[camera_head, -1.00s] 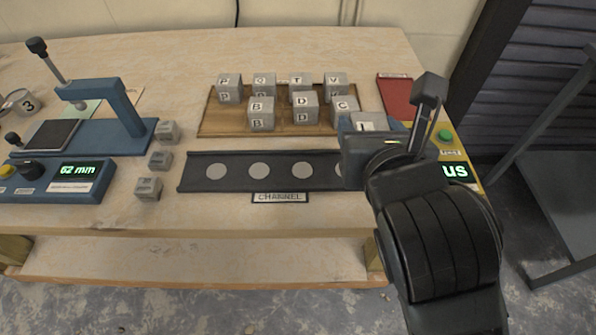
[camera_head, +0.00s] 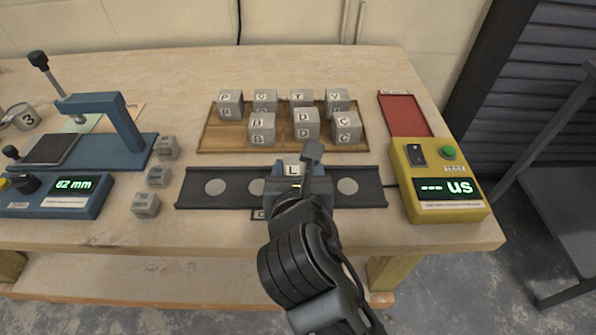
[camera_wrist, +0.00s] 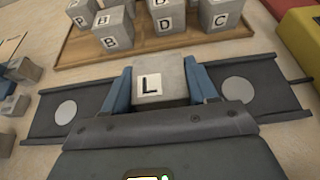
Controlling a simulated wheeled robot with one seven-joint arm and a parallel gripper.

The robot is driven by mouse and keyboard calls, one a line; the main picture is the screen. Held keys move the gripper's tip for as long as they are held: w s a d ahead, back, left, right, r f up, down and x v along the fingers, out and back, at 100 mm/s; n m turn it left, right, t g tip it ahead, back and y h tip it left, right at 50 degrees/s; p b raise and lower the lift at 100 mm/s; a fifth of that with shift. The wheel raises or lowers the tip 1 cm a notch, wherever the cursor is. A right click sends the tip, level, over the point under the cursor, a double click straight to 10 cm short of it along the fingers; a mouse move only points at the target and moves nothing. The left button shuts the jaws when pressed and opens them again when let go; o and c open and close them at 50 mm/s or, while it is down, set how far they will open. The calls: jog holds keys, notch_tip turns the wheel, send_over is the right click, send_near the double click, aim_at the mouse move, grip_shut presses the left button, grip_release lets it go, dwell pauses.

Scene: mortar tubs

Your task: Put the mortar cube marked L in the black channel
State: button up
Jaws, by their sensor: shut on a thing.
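The grey mortar cube marked L (camera_head: 292,170) is between the jaws of my gripper (camera_head: 297,184). It also shows in the wrist view (camera_wrist: 160,83), with a blue finger on each side and the L facing the camera. My gripper is shut on it. The black channel (camera_head: 370,187) lies on the bench with pale round discs along it. In the wrist view the channel (camera_wrist: 270,98) runs left and right behind the cube. The cube is over the channel's middle; I cannot tell whether it touches the floor of it. My gripper hides part of the channel and its label.
Several lettered cubes stand on a wooden tray (camera_head: 207,136) behind the channel. Small grey blocks (camera_head: 146,204) and a blue press (camera_head: 118,113) are to the left.

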jog(key=shift+f, duration=0.15)
jog(key=o, duration=1.2)
jog(key=shift+f, duration=0.1)
jog(key=shift+o, duration=0.2)
jog(key=shift+s+r, duration=0.2)
jog(key=v, duration=1.1)
jog(key=shift+s+r+p, duration=0.1)
jog(key=shift+s+p, duration=0.2)
jog(key=shift+p, duration=0.05)
